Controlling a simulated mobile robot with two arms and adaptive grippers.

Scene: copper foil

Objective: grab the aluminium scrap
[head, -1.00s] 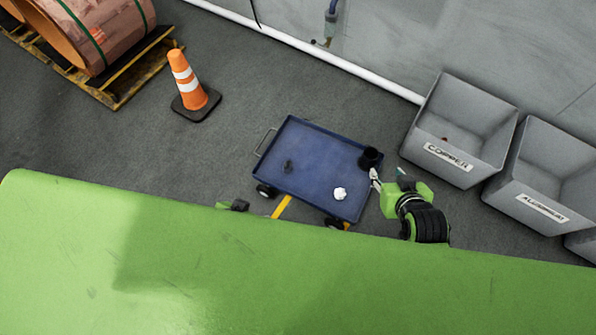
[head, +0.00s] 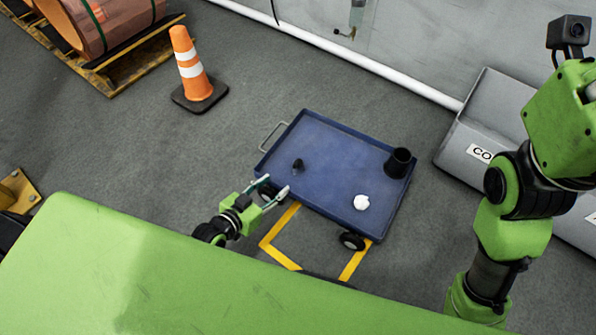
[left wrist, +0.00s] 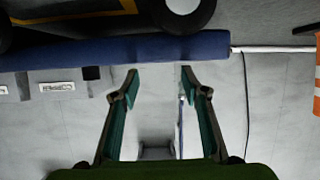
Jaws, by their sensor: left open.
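A small, crumpled, whitish-silver lump (head: 361,202), which looks like the aluminium scrap, lies on the near right part of the blue cart (head: 325,150). My left gripper (head: 268,193) is open and empty at the cart's near left corner, well to the left of the lump. In the left wrist view, its two spread fingers (left wrist: 159,73) have nothing between them, and the cart's blue side (left wrist: 110,50) lies just beyond the tips. The lump does not show there. My right arm rises at the right of the head view; its fingers are not visible.
A black cylinder (head: 398,163) and a small dark piece (head: 297,165) are also on the cart. A grey bin (head: 480,125) stands to the right, partly behind my right arm. An orange cone (head: 190,65) and a pallet (head: 135,55) with a copper roll are at upper left.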

